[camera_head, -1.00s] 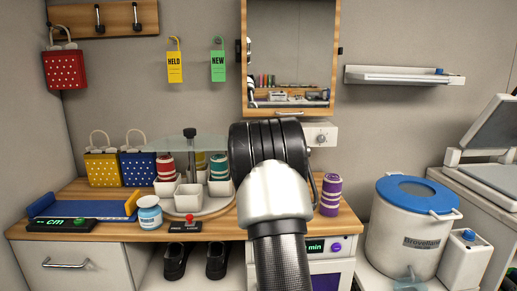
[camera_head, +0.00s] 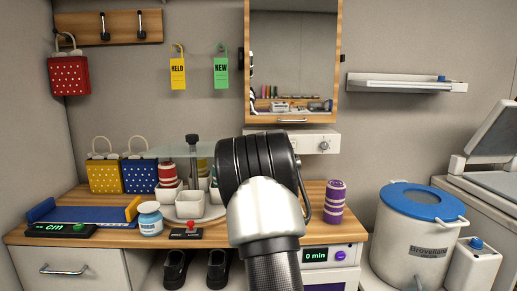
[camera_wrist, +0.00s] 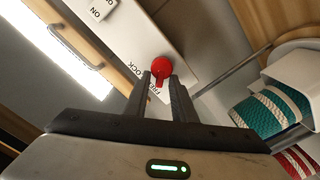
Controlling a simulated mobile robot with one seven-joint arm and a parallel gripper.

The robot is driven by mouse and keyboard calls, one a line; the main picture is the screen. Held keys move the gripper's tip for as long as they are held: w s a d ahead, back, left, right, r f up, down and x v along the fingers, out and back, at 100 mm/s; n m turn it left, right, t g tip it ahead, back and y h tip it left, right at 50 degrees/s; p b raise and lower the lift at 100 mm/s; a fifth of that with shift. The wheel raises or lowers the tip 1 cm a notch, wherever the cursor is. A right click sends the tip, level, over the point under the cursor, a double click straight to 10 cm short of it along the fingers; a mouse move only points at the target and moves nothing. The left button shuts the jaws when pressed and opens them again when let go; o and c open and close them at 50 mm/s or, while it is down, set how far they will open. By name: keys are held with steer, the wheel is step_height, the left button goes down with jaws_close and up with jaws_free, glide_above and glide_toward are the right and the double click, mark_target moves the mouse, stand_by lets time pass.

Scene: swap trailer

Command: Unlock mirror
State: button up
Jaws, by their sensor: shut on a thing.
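The wood-framed mirror (camera_head: 293,55) hangs on the back wall in the head view, with a metal handle (camera_head: 293,120) on its lower rail. Below it is a white control box (camera_head: 316,141) with a dial at its right end. In the wrist view, a red knob (camera_wrist: 161,68) sits on a white panel (camera_wrist: 146,28), with partly readable "LOCK" lettering beside it. My gripper (camera_wrist: 163,78) is shut on the red knob, one dark finger on each side. In the head view my arm hides the fingers and the knob.
A wall shelf (camera_head: 407,83) is right of the mirror. A blue-lidded drum (camera_head: 415,240) stands at right.

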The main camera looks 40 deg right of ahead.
steer(key=o, duration=1.1)
steer(key=shift+s+d+f, duration=0.1)
steer(key=shift+d+f, duration=0.05)
steer(key=shift+f, duration=0.1)
steer(key=shift+c, duration=0.2)
steer(key=shift+r, duration=0.1)
steer(key=p+v, duration=0.1)
steer(key=v, duration=1.6)
steer(key=shift+a, duration=0.25)
